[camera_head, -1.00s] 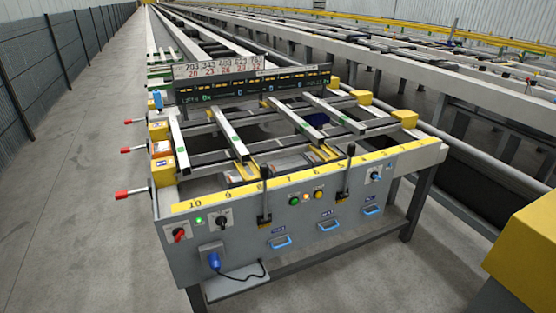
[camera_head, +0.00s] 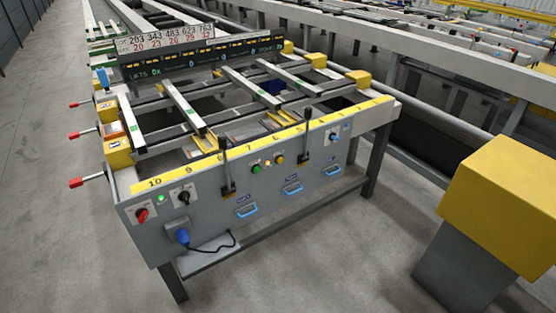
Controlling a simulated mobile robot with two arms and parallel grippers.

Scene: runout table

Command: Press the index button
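The runout table's grey front panel (camera_head: 208,208) faces me. Near its middle are a green button (camera_head: 255,169) and a yellow button (camera_head: 280,160), with a small lit orange lamp (camera_head: 267,163) between and slightly above them. I cannot read any label that tells which is the index button. A black lever (camera_head: 226,170) stands left of the buttons and another black lever (camera_head: 305,131) stands to their right. Neither of my grippers is in view.
A red switch (camera_head: 142,214), a black switch (camera_head: 184,197) and a blue plug (camera_head: 183,238) are at the panel's left. Blue handles (camera_head: 292,188) stick out below the buttons. A yellow-topped post (camera_head: 497,200) stands at right. The floor in front is clear.

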